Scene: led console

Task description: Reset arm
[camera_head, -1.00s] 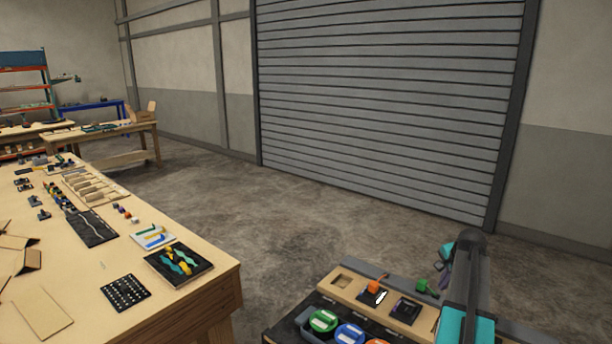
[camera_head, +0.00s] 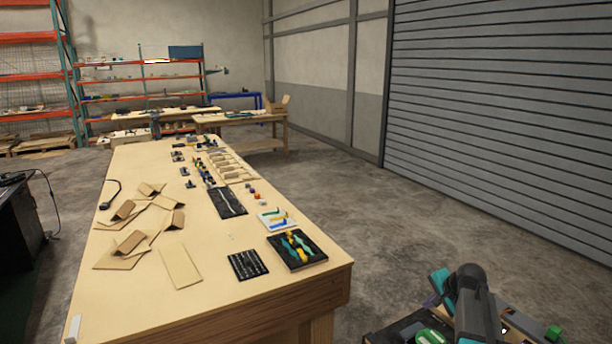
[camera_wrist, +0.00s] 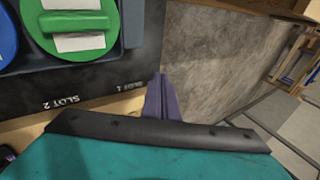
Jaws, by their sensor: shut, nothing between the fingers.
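My gripper (camera_wrist: 160,100) shows in the wrist view as purple fingers closed together, with nothing between them. It hangs beside the dark console panel (camera_wrist: 100,92) that carries the labels "SLOT 2" and "SLOT 1". The fingers appear apart from the round green piece (camera_wrist: 75,42) with a white label at upper left. In the head view my arm is folded low at the bottom right, over the console. Only a small purple part of the gripper (camera_head: 432,300) shows there, and the fingertips are hidden.
A small green block (camera_head: 553,332) sits right of my arm. Bare concrete floor (camera_head: 400,215) lies between the bench and shutter (camera_head: 500,110).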

